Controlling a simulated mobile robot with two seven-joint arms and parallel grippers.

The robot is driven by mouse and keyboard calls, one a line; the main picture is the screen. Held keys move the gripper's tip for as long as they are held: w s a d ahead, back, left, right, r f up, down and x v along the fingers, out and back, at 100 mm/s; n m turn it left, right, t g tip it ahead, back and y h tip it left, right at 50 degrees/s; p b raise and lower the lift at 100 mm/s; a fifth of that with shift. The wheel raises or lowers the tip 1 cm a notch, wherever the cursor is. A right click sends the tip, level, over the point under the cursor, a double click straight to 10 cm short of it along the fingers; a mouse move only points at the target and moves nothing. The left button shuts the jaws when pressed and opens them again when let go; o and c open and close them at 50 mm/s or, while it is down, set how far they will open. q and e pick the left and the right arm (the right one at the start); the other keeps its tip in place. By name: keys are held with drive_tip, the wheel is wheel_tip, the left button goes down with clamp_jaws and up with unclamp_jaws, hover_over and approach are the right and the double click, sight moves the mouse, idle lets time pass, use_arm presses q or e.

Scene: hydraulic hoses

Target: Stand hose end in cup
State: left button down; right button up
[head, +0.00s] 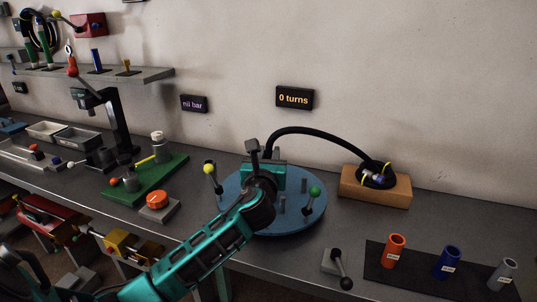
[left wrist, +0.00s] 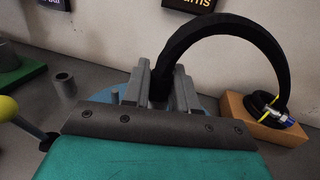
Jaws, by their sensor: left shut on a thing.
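A black hose (head: 318,134) arches from my left gripper to a wooden block (head: 376,190). Its far part is coiled there, with yellow ties and a blue-and-silver fitting (head: 377,179). My left gripper (head: 265,157) is shut on the near end of the hose, above a round blue plate (head: 290,222). In the left wrist view, the grey fingers (left wrist: 161,90) close around the hose (left wrist: 195,38), which rises from them. Three cups, orange (head: 393,250), blue (head: 447,263) and grey (head: 502,274), stand on a dark mat at the right. My right gripper is out of view.
The blue plate carries grey posts and ball-topped levers, one green (head: 315,191) and one yellow. A small lever box (head: 337,262) stands left of the mat (head: 376,275). A green board (head: 145,180) and an orange knob (head: 158,200) lie left. Signs read "nil bar" and "0 turns" (head: 294,98).

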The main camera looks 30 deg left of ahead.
use_arm(q)
drive_tip(key=shift+f+b, duration=0.75)
drive_tip(key=shift+f, duration=0.55)
drive_tip(key=c, duration=0.8)
unclamp_jaws()
drive_tip(key=shift+s, duration=0.1)
drive_tip(key=v, duration=1.2)
drive_tip(key=shift+s+d, duration=0.25)
drive_tip(key=shift+s, duration=0.05)
